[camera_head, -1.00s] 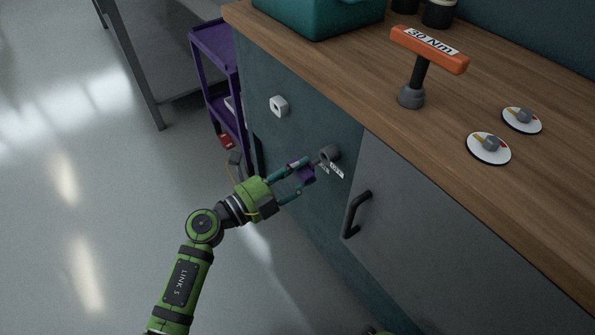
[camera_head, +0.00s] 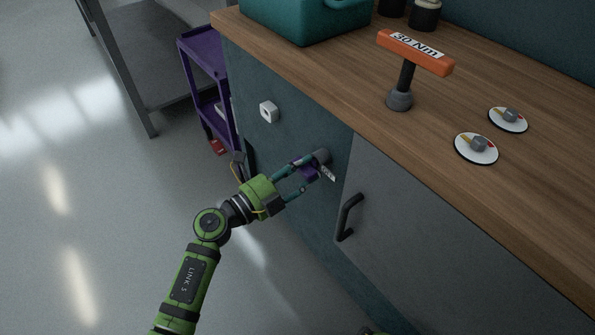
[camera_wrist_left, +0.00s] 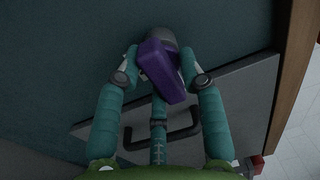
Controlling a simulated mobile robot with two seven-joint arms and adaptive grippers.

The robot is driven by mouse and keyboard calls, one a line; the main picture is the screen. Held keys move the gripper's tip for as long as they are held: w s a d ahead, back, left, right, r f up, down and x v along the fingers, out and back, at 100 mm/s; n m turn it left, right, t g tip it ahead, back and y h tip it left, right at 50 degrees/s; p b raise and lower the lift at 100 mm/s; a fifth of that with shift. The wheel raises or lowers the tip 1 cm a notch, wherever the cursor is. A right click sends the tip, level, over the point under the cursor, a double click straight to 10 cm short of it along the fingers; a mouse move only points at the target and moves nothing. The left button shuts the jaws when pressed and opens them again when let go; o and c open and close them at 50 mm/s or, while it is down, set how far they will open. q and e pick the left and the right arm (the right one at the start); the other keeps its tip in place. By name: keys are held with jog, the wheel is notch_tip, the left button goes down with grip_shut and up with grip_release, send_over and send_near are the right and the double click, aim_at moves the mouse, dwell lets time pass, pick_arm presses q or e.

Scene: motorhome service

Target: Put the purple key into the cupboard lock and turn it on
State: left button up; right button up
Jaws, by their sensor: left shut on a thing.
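My left gripper (camera_head: 303,178) is shut on the purple key (camera_head: 306,171) in front of the cupboard's teal panel. The grey round cupboard lock (camera_head: 321,156) sits just beyond the key. In the left wrist view, the key's purple grip (camera_wrist_left: 163,72) stands tilted between the fingers (camera_wrist_left: 160,70). The lock (camera_wrist_left: 161,36) shows right behind it. Key and lock look touching or nearly so; the key's front end is hidden, so I cannot tell how far it is in. A white label (camera_head: 327,174) is beside the lock.
The grey cupboard door with its black handle (camera_head: 347,218) is right of the lock. A white square fitting (camera_head: 269,112) is on the panel to the left. Above is the wooden worktop (camera_head: 450,105) with an orange-handled tool (camera_head: 414,52). A purple trolley (camera_head: 203,52) stands behind; floor at left is clear.

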pick_arm(q)
jog(key=shift+w+d, duration=0.25)
jog(key=shift+d, duration=0.05)
jog(key=o, duration=1.2)
